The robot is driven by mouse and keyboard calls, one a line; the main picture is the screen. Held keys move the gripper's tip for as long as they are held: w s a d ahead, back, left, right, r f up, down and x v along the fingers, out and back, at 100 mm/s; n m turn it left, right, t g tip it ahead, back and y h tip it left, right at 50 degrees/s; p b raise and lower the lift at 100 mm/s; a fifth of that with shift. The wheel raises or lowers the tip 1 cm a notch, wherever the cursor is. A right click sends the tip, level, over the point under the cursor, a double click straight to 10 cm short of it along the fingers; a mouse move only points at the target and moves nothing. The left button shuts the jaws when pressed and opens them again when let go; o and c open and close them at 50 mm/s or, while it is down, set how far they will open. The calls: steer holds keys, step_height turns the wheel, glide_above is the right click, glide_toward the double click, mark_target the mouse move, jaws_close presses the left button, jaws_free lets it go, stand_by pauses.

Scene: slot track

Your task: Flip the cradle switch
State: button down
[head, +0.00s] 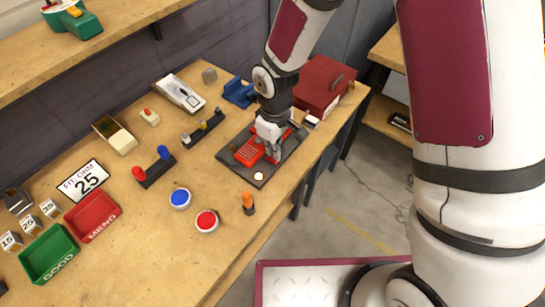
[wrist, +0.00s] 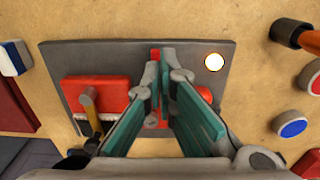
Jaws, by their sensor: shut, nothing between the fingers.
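A dark grey plate (head: 243,172) lies on the bench under my gripper (head: 272,156). It also shows in the wrist view (wrist: 110,58). On it are a ribbed red block (head: 250,153), a short lever with a tan tip (wrist: 88,104) beside the block, and a round white lamp (head: 258,176) that looks lit. In the wrist view my gripper (wrist: 160,62) is shut and empty, its tips over a narrow red part (wrist: 155,54) on the plate. The fingers hide much of this part, so its tilt and any contact are unclear. A rounded red part (wrist: 209,94) shows behind the right finger.
An orange-topped post (head: 248,200), a red button (head: 207,220) and a blue button (head: 180,198) stand near the plate. A red toolbox (head: 325,82) and a blue holder (head: 238,92) are behind it. The bench's front edge is close by.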

mark_target(274, 160)
steer(key=shift+f+b, duration=0.6)
steer(key=shift+f, duration=0.6)
stand_by(0.6)
steer(key=shift+r+p, duration=1.7)
steer(key=shift+r, duration=1.8)
